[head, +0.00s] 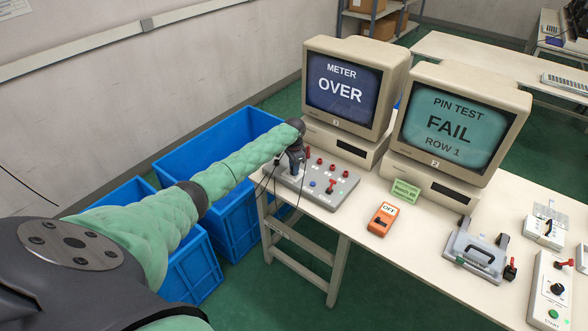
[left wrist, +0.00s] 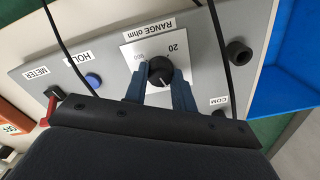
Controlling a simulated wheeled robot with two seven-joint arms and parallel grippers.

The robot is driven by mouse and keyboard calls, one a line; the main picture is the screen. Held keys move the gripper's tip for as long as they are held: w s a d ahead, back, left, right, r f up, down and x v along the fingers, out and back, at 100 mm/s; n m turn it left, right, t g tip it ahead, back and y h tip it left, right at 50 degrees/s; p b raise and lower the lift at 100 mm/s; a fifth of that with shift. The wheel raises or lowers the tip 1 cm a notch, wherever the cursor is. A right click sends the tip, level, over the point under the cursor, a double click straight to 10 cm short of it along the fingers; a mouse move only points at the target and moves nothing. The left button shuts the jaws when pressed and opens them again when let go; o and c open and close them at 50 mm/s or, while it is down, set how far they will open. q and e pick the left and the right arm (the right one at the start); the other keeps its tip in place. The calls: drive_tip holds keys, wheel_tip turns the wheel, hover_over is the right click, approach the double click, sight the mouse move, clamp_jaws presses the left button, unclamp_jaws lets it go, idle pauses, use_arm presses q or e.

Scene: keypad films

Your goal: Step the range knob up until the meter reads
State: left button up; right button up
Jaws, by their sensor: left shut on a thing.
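My left gripper (head: 291,160) reaches down to the back left of the grey meter panel (head: 342,190). In the left wrist view its two blue-grey fingers (left wrist: 159,82) are shut on the sides of the black range knob (left wrist: 159,69). The knob sits on a white plate marked "RANGE ohm", with "20" legible; the other mark is partly unclear and the pointer setting is hard to tell. In the head view the gripper hides the knob. The meter monitor (head: 343,91) reads "OVER". My right gripper is not in view.
The panel has a blue HOLD button (left wrist: 93,80) and a red METER lever (left wrist: 53,100). A second monitor (head: 450,123) reads "PIN TEST FAIL ROW 1". An orange OFF switch box (head: 383,218) and a grey fixture (head: 474,252) stand right. Blue bins (head: 215,140) stand left of the table.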

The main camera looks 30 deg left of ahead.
use_arm(q)
drive_tip(key=shift+m, duration=1.1)
drive_tip(key=shift+r+m+b, duration=0.1)
drive_tip(key=shift+m+b, duration=0.25)
drive_tip(key=shift+m, duration=0.15)
drive_tip(key=o, duration=0.9)
drive_tip(key=shift+c, duration=0.2)
drive_tip(key=shift+o, duration=0.7)
drive_tip(key=shift+r+b, duration=0.45)
drive_tip(key=shift+r, duration=0.1)
wheel_tip(320, 180, up, 5)
drive_tip(key=shift+f+b, duration=0.1)
drive_tip(key=shift+b, duration=0.8)
drive_tip(key=shift+r, duration=0.95)
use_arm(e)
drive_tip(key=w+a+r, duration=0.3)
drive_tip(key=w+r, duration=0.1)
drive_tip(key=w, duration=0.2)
